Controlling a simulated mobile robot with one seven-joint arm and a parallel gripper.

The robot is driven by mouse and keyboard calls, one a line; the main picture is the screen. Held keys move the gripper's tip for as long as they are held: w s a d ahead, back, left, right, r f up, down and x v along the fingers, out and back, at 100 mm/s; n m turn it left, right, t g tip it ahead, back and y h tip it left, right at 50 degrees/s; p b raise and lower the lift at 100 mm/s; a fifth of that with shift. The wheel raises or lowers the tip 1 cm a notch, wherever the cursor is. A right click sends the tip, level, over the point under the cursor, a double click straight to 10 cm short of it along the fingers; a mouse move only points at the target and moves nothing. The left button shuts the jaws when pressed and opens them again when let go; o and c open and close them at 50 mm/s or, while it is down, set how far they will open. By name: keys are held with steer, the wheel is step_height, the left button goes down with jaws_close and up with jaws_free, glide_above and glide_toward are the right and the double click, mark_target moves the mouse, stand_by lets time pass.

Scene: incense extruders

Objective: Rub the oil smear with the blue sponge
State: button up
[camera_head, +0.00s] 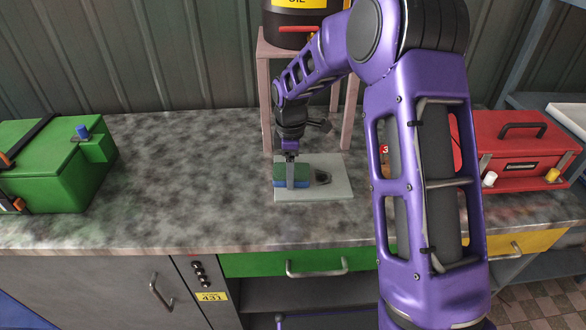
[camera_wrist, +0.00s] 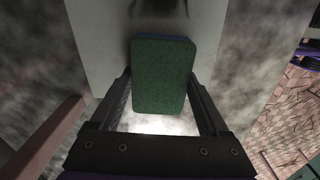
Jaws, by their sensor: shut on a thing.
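The blue sponge (camera_head: 283,182), with a green top face, lies flat on a pale grey plate (camera_head: 335,191) on the counter. It also shows in the wrist view (camera_wrist: 163,75), green side toward the camera. My gripper (camera_head: 291,184) is shut on the sponge, pointing down, one finger along each side in the wrist view (camera_wrist: 160,88). The dark oil smear (camera_head: 322,177) is on the plate just right of the sponge. In the wrist view a dark patch lies beyond the sponge's far end. Whether smear continues under the sponge is hidden.
A pink stand (camera_head: 266,100) holding a dark oil drum (camera_head: 300,22) rises behind the plate. A green machine (camera_head: 55,170) stands at the left and a red machine (camera_head: 525,150) at the right. The counter (camera_head: 190,175) between green machine and plate is clear.

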mark_target(306, 170)
steer(key=shift+s+d+p, duration=0.15)
steer(key=shift+d+p, duration=0.2)
steer(key=shift+d, duration=1.55)
steer(key=shift+d+r+p, duration=0.2)
steer(key=shift+d, duration=0.7)
steer(key=shift+d+r+p, duration=0.15)
steer(key=shift+d+p, duration=0.05)
steer(key=shift+d, duration=0.7)
steer(key=shift+w+d+f, duration=0.2)
steer(key=shift+w+d, duration=0.05)
steer(key=shift+d, duration=0.3)
steer(key=shift+s+d+p, duration=0.15)
steer(key=shift+d+p, duration=0.3)
steer(key=shift+d, duration=0.75)
steer(key=shift+r, duration=0.15)
step_height(306, 170, up, 2)
steer(key=shift+r+p, duration=0.15)
steer(key=shift+p, duration=0.8)
steer(key=shift+a+r, duration=0.1)
steer(key=shift+r, duration=1.65)
